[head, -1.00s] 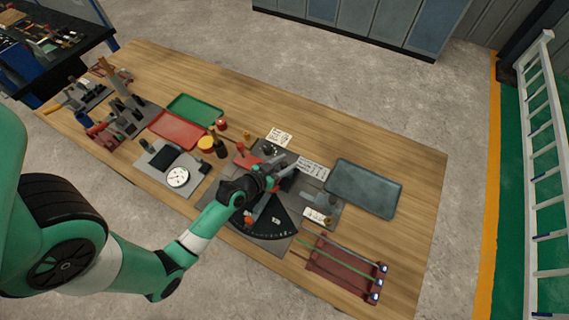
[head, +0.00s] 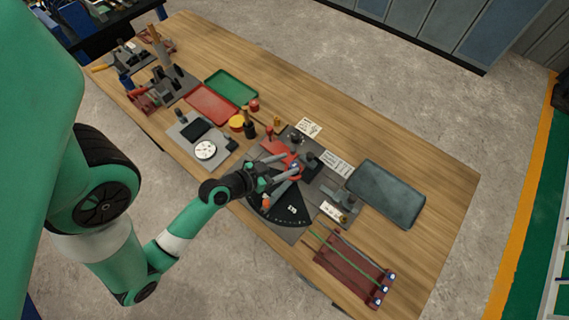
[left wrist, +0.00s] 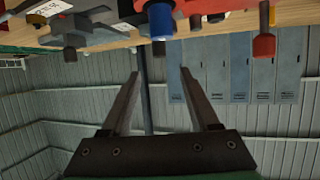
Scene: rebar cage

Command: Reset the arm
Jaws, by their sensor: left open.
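My left arm (head: 180,238) reaches in from the left of the head view. Its gripper (head: 285,172) is above the grey bending plate with the black angle-marked sector (head: 281,205) on the wooden table. In the left wrist view the two fingers (left wrist: 158,80) are apart with nothing between them. Past the fingertips are a wall and lockers, with the table's tools along the top edge of that view. In the head view the fingertips are small and overlap the tools behind them. My right gripper does not show.
The wooden table (head: 440,203) carries a red tray (head: 212,104), a green tray (head: 231,86), a blue-grey tray (head: 386,192), a round dial (head: 205,150) and a dark red rack (head: 350,268) with rods. Bare tabletop shows at the right and far edges.

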